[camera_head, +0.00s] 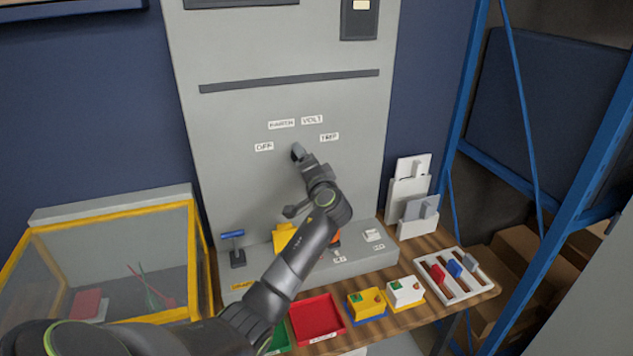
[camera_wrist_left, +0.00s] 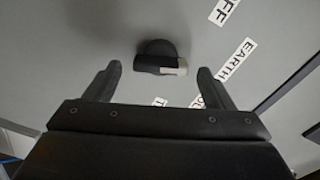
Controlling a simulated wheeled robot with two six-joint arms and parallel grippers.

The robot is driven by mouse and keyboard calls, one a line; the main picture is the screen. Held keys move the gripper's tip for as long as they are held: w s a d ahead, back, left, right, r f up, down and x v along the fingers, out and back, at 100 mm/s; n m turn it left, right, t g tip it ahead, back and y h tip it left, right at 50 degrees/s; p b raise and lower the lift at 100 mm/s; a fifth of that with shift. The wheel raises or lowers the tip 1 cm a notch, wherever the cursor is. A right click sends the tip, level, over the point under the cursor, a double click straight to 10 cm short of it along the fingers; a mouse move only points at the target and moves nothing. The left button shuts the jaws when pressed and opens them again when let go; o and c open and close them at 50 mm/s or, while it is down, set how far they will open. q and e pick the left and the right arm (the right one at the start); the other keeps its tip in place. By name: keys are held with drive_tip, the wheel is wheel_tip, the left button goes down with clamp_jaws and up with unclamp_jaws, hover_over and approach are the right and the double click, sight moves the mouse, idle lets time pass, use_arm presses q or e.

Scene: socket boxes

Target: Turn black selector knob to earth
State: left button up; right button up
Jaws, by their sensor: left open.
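The black selector knob (camera_wrist_left: 155,50) sits on the grey panel (camera_head: 240,120), with a bar across it and a white mark at the bar's right end in the wrist view. That mark faces the side of the EARTH label (camera_wrist_left: 237,60); exact alignment is hard to tell. The OFF label (camera_wrist_left: 223,11) is farther up. In the head view the knob (camera_head: 297,151) is partly hidden by my left gripper (camera_head: 306,160). In the wrist view my left gripper (camera_wrist_left: 159,68) is open, a finger on each side of the knob, with gaps visible. My right gripper is in neither view.
A ledge with a blue-handled lever (camera_head: 232,235) juts out below the panel. The wooden bench holds a red tray (camera_head: 317,317), small boxes (camera_head: 405,291) and a white rack (camera_head: 456,275). A yellow-framed case (camera_head: 192,260) stands left; blue shelving (camera_head: 530,125) stands right.

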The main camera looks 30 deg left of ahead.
use_arm(q)
drive_tip(key=b+v, duration=0.5)
drive_tip(key=v, duration=1.1)
drive_tip(key=shift+s+d, duration=0.2)
drive_tip(key=shift+d, duration=0.15)
drive_tip(key=shift+f, duration=0.1)
